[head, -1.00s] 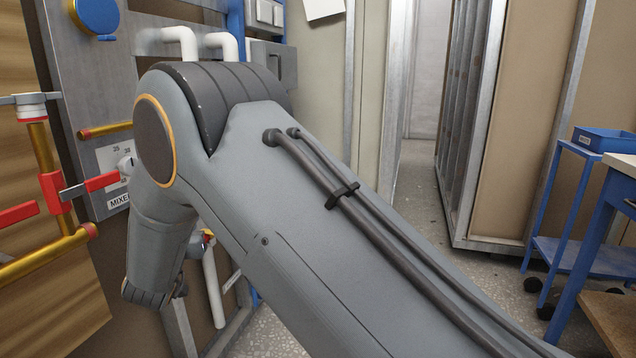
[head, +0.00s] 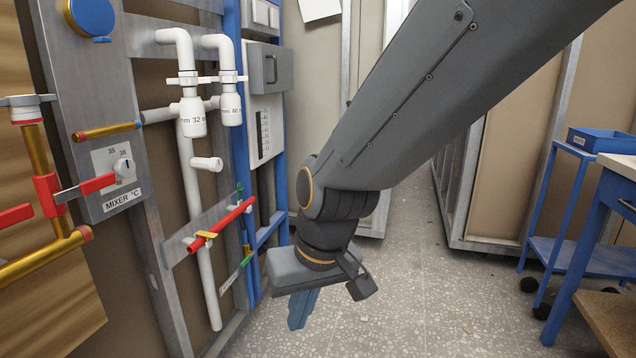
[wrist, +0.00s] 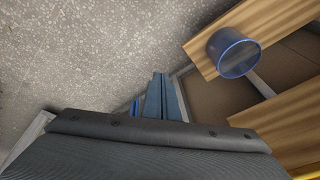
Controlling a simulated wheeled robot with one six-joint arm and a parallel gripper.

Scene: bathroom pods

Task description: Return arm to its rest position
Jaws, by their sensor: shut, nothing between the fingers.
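My arm comes in from the upper right of the head view and bends down at the wrist. My gripper (head: 301,310) points down in the lower middle, over the speckled floor and to the right of the pipe panel. Its blue-grey fingers are together with nothing between them. In the wrist view the fingers (wrist: 161,98) also show close together behind a dark housing edge, with floor beyond.
The panel at left carries a mixer plate (head: 116,172), white pipes (head: 191,180), a red pipe (head: 222,225) and brass pipes with red handles. A blue trolley (head: 575,250) and a workbench (head: 612,215) stand at right. Open floor (head: 430,300) lies between. A blue cylinder (wrist: 238,56) shows in the wrist view.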

